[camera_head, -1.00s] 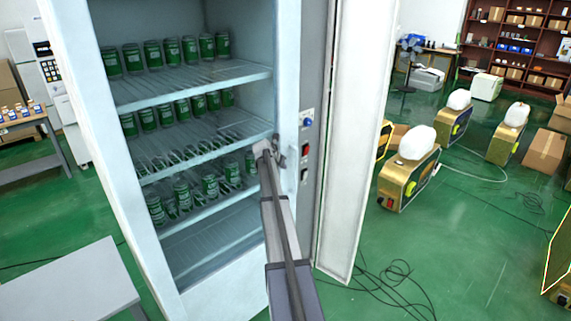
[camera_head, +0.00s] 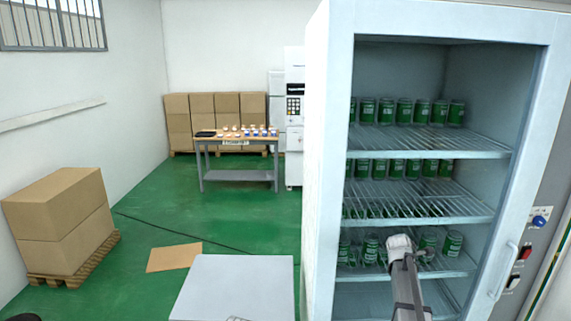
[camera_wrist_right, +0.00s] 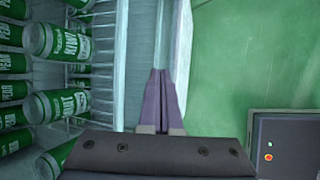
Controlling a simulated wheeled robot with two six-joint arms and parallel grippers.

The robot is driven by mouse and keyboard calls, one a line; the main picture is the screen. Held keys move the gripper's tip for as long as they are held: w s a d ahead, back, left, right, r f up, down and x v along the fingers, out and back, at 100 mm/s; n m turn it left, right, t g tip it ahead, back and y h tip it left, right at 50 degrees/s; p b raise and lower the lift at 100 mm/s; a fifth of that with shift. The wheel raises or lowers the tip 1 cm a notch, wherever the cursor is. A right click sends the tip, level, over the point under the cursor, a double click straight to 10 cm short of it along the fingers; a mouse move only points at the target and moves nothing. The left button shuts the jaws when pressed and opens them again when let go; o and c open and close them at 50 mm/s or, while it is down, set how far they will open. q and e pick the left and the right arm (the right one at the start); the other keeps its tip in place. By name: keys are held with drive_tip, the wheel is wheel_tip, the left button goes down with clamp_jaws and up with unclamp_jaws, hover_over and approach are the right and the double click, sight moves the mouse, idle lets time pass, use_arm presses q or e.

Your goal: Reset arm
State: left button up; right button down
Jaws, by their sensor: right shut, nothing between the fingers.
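My right arm (camera_head: 408,285) rises from the bottom of the head view, in front of the lower shelves of a white cabinet (camera_head: 324,190). In the right wrist view my right gripper (camera_wrist_right: 160,73) has its two purple fingers together, with nothing between them. Rows of green cans (camera_wrist_right: 65,103) stand on wire shelves to its left, apart from the fingers. Its exact distance from the cabinet front cannot be told. My left gripper is not in view.
A pale handle (camera_head: 503,270) is on the cabinet's right frame, beside a blue knob (camera_head: 541,221) and a red switch (camera_head: 525,252). A grey tabletop (camera_head: 235,285) stands left of the cabinet.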

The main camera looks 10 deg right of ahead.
drive_tip(key=s+a+f+m+y+b, duration=0.1)
drive_tip(key=s+a+f+m, duration=0.15)
drive_tip(key=a, duration=0.75)
drive_tip(key=s+a+f+m+y, duration=0.1)
drive_tip(key=s+a, duration=0.2)
drive_tip(key=a, duration=0.7)
drive_tip(key=s+a+f+m+g+y+b, duration=0.2)
drive_tip(key=s+a+m, duration=0.6)
drive_tip(key=s+a, duration=1.5)
drive_tip(key=shift+s+a+f+g+b, duration=0.15)
drive_tip(key=shift+a+f+g+b, duration=0.2)
drive_tip(key=shift+a+f+g, duration=0.6)
drive_tip(key=shift+a+r+t, duration=0.15)
drive_tip(key=shift+a+t, duration=0.1)
drive_tip(key=shift+t, duration=0.1)
